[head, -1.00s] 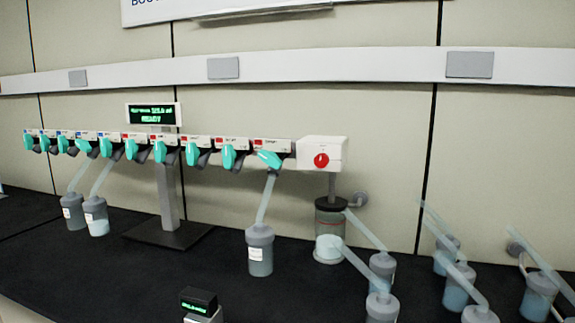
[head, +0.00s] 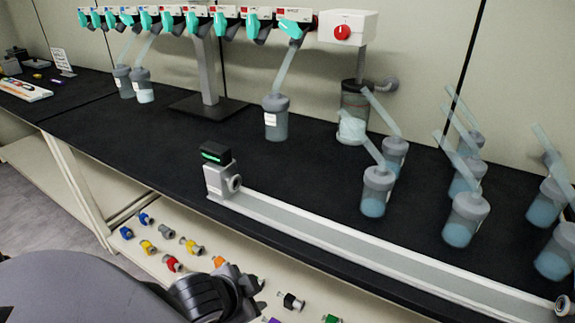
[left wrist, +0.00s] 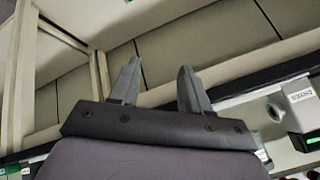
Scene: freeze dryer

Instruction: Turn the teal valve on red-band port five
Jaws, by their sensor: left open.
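A row of ports with teal valves (head: 220,26) runs along the top of the head view, with blue bands at the left and red bands at the right. The port numbers are too small to read. The rightmost red-band valve (head: 289,28) lies nearly sideways above a tube to a grey-capped flask (head: 276,118); the other red-band valves hang down. My left gripper (head: 257,287) is low at the front, well below and apart from the valves. In the left wrist view its two fingers (left wrist: 159,72) are spread and empty. My right gripper is not in view.
A white box with a red knob (head: 342,32) adjoins the row's right end. Several flasks with slanted tubes (head: 465,215) stand at the right. A small display device (head: 218,170) and a long rail (head: 340,250) line the front edge. Coloured fittings (head: 172,263) lie on a lower shelf.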

